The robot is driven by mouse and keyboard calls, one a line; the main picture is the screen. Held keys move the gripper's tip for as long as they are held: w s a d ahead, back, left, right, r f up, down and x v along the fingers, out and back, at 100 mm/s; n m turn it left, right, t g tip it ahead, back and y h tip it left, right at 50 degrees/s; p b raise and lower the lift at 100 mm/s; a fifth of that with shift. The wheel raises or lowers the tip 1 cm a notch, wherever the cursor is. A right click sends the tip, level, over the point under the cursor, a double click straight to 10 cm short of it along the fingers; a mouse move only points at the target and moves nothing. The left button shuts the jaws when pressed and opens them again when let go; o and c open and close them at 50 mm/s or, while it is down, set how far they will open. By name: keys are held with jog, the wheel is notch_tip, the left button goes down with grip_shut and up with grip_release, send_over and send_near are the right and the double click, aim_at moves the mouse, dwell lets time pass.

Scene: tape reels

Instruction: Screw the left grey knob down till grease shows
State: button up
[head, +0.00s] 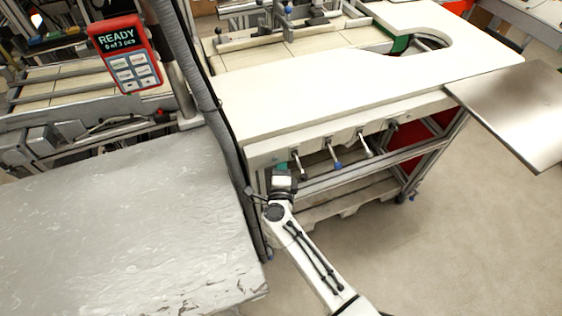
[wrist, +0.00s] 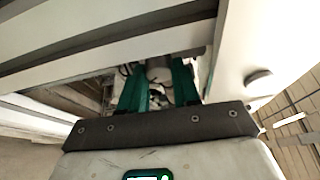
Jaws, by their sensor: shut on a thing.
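My gripper (head: 281,168) reaches up to the underside of the white table's front edge, near its left end. In the head view my gripper and the table edge hide this knob. Its lower part and any grease around it cannot be made out.
The white table (head: 300,100) has several short rods under its front edge, one with a blue end (head: 337,165). A silver-covered surface (head: 110,230) lies at left, beside a grey hose (head: 205,95). A red handset (head: 124,55) reads "READY". Floor at right is clear.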

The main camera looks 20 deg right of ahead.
jog(key=shift+f, duration=0.1)
jog(key=o, duration=0.8)
jog(key=shift+c, duration=0.2)
jog(key=v, duration=0.7)
jog(key=shift+s+a, duration=0.15)
jog(key=shift+s, duration=0.05)
